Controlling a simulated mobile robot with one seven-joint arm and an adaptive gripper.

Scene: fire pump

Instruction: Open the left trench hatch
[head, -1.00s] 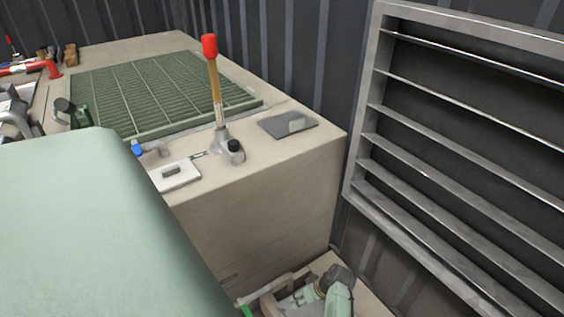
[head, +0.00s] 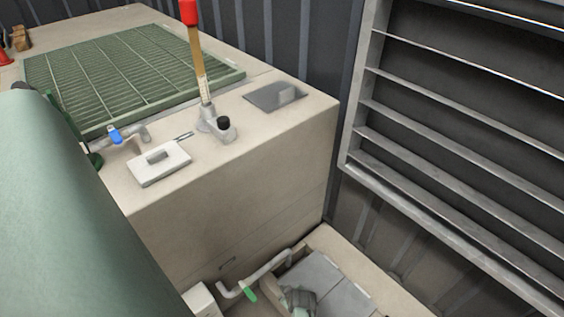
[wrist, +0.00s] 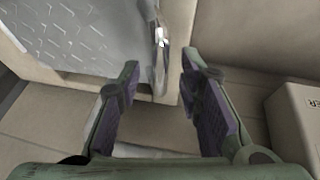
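My gripper (wrist: 160,72) is open in the wrist view, with a clear gap between its two dark-padded fingers. A grey metal plate with a raised tread pattern (wrist: 85,32), apparently a trench hatch, lies at the upper left beyond the left finger. A narrow shiny metal piece (wrist: 160,45) stands at its right side, in line with the gap. Whether it lies between the fingertips or beyond them I cannot tell. In the head view, flat grey plates (head: 345,297) lie in the floor at the bottom, partly covered by a grey-green shape that seems to be my gripper (head: 300,299).
A slatted metal frame (head: 440,130) is at the right. A beige lettered box (wrist: 298,115) is right of my gripper.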

